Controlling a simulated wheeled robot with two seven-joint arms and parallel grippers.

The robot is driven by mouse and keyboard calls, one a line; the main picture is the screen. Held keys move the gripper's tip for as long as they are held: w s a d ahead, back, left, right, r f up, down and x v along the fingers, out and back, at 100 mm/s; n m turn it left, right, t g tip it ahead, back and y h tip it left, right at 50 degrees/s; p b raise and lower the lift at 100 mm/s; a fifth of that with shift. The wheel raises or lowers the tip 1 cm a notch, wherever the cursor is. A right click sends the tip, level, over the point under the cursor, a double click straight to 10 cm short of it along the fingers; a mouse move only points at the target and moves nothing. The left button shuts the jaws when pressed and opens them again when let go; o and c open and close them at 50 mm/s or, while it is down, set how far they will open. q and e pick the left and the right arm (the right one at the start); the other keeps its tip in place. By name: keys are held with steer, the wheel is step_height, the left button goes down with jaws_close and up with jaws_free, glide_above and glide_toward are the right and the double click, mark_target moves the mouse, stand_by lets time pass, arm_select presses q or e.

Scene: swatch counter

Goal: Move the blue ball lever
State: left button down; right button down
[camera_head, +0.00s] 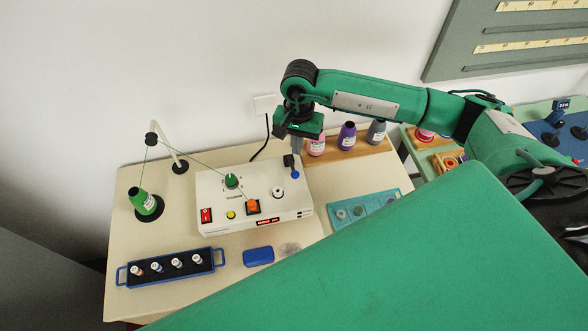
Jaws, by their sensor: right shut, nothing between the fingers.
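The blue ball lever (295,174) is on the right end of the white winding machine (240,209), with its blue ball pointing toward the front edge. My right gripper (297,151) comes in from the right and points down, just behind and above the lever. Its fingers are shut with nothing between them. The fingertips are close to the lever's black part, and I cannot tell whether they touch it. My left gripper is not in view.
The machine also carries a green spool (231,181), an orange block, a white knob and a red switch. Thread cones (347,136) stand behind on a wooden board. A teal palette (363,209) lies right.

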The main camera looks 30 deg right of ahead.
mark_target(295, 171)
steer(key=shift+f, duration=0.1)
steer(key=shift+s+a+f+b, duration=0.15)
steer(key=shift+f+b, duration=0.2)
steer(key=shift+f, duration=1.35)
steer(key=shift+s+a+f+b, duration=0.15)
steer(key=shift+f+b, duration=0.2)
steer(key=shift+f, duration=1.35)
